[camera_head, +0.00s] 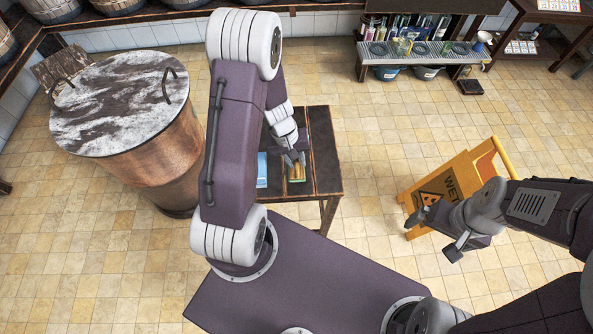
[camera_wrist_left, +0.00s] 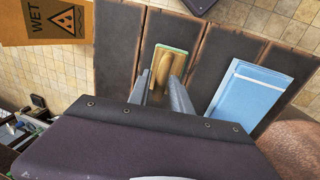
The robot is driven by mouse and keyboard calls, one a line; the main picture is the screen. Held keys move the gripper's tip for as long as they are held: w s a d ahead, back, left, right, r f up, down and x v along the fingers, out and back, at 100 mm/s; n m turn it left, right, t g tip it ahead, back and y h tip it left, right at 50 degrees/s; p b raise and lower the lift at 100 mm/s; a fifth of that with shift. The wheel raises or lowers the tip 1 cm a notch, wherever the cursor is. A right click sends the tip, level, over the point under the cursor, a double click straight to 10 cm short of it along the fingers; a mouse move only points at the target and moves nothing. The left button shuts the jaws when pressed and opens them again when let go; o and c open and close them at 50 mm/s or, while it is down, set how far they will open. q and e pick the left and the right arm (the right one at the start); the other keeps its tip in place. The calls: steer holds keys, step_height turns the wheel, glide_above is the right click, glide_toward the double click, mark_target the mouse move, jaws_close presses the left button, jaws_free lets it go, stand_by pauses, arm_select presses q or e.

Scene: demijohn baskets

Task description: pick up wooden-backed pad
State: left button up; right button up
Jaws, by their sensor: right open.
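The wooden-backed pad (camera_head: 297,173) lies on the small dark plank table (camera_head: 322,150), with a wooden top and a green edge. It also shows in the left wrist view (camera_wrist_left: 168,62). My left gripper (camera_head: 294,160) is over the pad, its fingers apart, one toward each side of it. In the left wrist view my left gripper (camera_wrist_left: 162,80) hides the pad's near part; whether the fingers touch it I cannot tell. My right gripper (camera_head: 434,236) is open and empty, away from the table, in front of the wet-floor sign.
A light blue block (camera_wrist_left: 246,92) lies on the table beside the pad; it is partly hidden in the head view (camera_head: 262,168). A large copper vat (camera_head: 160,160) stands left of the table. The yellow wet-floor sign (camera_head: 450,178) stands at right. Open tiled floor lies between.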

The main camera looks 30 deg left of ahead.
arm_select(q)
steer(key=shift+w+f, duration=0.1)
steer(key=shift+f, duration=0.25)
steer(key=shift+r, duration=0.1)
jaws_close()
